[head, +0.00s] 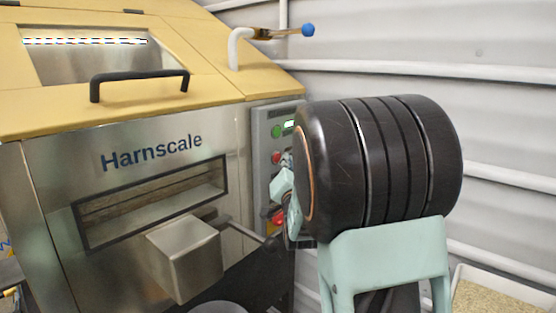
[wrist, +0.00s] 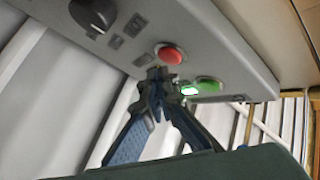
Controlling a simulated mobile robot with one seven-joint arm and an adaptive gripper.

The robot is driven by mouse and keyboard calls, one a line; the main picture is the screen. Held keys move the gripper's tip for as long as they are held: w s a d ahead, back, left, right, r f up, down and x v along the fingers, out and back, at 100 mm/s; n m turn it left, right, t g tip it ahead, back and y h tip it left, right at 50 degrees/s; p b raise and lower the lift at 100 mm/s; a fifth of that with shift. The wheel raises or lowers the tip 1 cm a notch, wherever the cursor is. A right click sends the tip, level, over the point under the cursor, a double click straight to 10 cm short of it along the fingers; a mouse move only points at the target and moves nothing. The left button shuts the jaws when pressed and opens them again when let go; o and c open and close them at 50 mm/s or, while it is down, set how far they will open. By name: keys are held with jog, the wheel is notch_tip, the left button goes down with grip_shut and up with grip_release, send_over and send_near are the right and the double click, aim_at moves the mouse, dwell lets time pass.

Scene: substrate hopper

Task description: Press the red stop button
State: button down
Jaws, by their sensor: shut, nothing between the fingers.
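The red button (head: 276,157) is round and sits on the grey control panel (head: 261,150) at the hopper's right side, below a green button (head: 276,131). In the wrist view the red button (wrist: 170,54) shows whole, with the green button (wrist: 208,83) to its lower right. My gripper (wrist: 158,74) is shut and empty, its fingertips just below the red button in that picture. I cannot tell whether they touch the panel. In the head view my gripper (head: 287,163) is partly hidden by my wrist, its tips close to the right of the red button.
A black knob (wrist: 92,14) is farther along the panel. A red and yellow control (head: 278,217) sits lower, partly hidden. A metal box (head: 185,260) juts from the hopper front. A blue-tipped lever (head: 308,30) is above.

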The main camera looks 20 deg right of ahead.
jog(key=shift+w+a, duration=0.2)
jog(key=shift+w, duration=0.05)
jog(key=shift+w+a+b, duration=0.25)
jog(key=shift+w+b, duration=0.15)
jog(key=shift+b, duration=0.1)
dwell(0.6)
jog(key=shift+s, duration=0.1)
jog(key=shift+s+d+b, duration=0.45)
jog(key=shift+s+b, duration=0.1)
jog(key=shift+s, duration=0.1)
jog(key=shift+d, duration=0.1)
jog(key=shift+s+d+b, duration=0.15)
jog(key=shift+s+d, duration=0.3)
jog(key=shift+s, duration=0.25)
jog(key=shift+s+d+b, duration=0.15)
jog(key=shift+s+d, duration=0.25)
jog(key=shift+s, duration=0.3)
jog(key=shift+s+d+b, duration=0.15)
jog(key=shift+s+d, duration=0.3)
jog(key=shift+s, duration=0.25)
